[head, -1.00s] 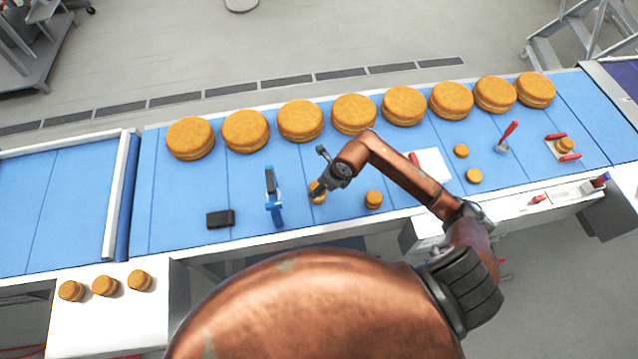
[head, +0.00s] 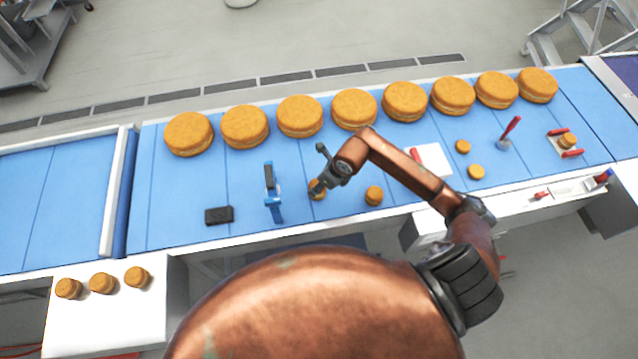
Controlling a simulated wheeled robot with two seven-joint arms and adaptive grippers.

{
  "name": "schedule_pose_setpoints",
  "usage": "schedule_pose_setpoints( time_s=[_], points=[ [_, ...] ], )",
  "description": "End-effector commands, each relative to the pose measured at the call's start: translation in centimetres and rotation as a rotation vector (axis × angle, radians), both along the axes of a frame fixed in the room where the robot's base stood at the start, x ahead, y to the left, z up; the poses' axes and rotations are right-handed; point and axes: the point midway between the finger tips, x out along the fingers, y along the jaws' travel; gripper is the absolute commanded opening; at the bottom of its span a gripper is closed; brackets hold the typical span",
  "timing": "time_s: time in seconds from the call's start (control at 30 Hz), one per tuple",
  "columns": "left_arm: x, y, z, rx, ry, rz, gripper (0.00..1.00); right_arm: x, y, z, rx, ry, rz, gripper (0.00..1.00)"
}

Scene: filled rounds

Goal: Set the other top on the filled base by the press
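A blue upright device (head: 273,192), which looks like the press, stands on the blue belt. A small golden round (head: 317,193) is close to its right side, partly hidden by my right gripper (head: 323,182). The gripper is over or against that round; its fingers are too small and covered to tell whether they hold it. Another small round (head: 374,195) lies to the right on the belt. Two more small rounds (head: 463,147) (head: 476,172) lie farther right. I cannot tell tops from bases or see any filling. My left gripper is out of view.
Several large golden rounds (head: 354,108) line the belt's far side. A black block (head: 219,215) lies left of the blue device. A white board (head: 433,158) lies behind my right forearm. A red-handled tool (head: 510,130) and a round between red clamps (head: 567,141) are right. Three small rounds (head: 102,283) sit lower left.

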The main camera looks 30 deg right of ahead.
Motion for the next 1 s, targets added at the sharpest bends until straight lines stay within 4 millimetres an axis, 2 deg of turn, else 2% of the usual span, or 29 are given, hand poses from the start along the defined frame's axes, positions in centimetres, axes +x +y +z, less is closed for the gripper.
schedule_pose_setpoints(
  time_s=[1.0],
  points=[
    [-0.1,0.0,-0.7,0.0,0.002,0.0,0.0,0.0,0.03,-0.69,0.0,0.0,0.001,0.33]
  ],
)
